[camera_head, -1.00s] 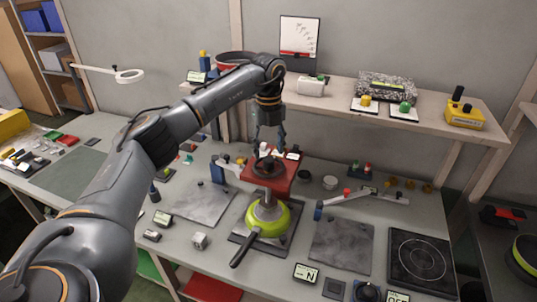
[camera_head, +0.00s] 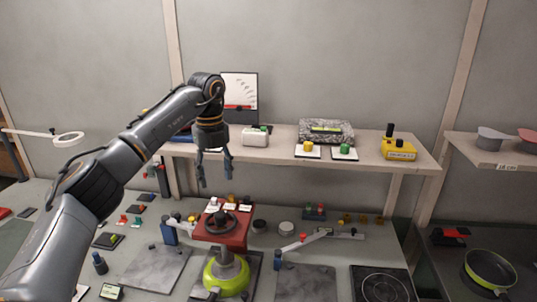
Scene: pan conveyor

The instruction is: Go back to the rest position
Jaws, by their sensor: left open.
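My left gripper (camera_head: 214,170) is open and empty. It points down in the air, with the shelf's left part behind it in the picture. Below it on the workbench stands a red press-like device (camera_head: 224,228) with a dark handwheel on top. My right gripper is not in view.
A wooden shelf (camera_head: 375,160) holds a white box, a speckled block, buttons and a yellow control box (camera_head: 398,148). Grey plates and a hotplate (camera_head: 384,286) lie on the bench. Another green-rimmed pan (camera_head: 490,270) sits at the far right.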

